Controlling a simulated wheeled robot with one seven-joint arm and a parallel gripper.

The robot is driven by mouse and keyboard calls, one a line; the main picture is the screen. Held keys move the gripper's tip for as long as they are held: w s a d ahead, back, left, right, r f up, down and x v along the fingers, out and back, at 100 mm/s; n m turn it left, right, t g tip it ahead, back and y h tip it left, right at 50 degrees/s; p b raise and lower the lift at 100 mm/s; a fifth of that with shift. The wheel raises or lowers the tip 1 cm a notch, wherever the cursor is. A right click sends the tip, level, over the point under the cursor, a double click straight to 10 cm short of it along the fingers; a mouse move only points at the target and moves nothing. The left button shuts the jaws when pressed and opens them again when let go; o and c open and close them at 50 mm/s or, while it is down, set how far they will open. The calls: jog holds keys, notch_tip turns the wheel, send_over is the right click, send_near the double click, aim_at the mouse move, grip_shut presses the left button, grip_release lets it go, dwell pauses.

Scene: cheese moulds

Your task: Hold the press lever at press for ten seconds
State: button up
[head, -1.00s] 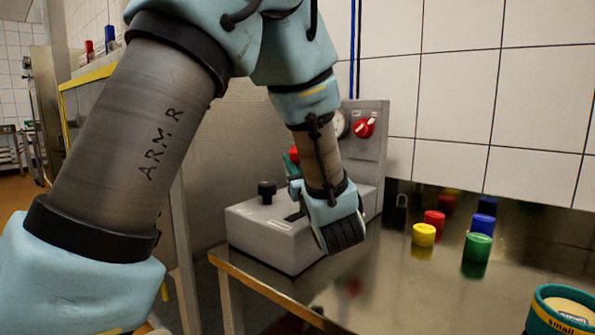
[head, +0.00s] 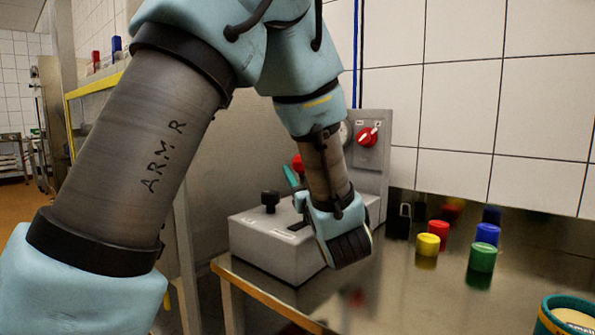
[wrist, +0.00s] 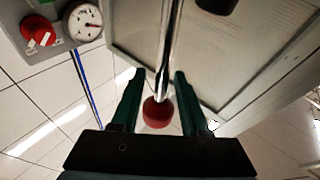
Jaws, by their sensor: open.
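The press lever is a thin metal rod (wrist: 171,45) with a red ball knob (wrist: 157,112). In the wrist view the knob lies between the two green fingers of my gripper (wrist: 158,75), with a gap visible on each side. My gripper is open around the lever, not closed on it. In the head view the red knob (head: 297,163) shows just behind my wrist, beside a teal finger (head: 290,177). The lever's foot is hidden by my arm. The grey press box (head: 275,248) stands on the steel table. Its label is too small to read.
A grey panel carries a red rotary switch (head: 367,136) and a gauge (wrist: 82,21). A black knob (head: 270,198) stands on the box. Yellow (head: 428,243), red, blue and green (head: 482,257) cylinders stand to the right, with a teal tub (head: 565,318) in the near corner.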

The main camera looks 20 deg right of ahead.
jog(key=b+v, duration=0.2)
jog(key=v, duration=0.7)
jog(key=shift+s, duration=0.4)
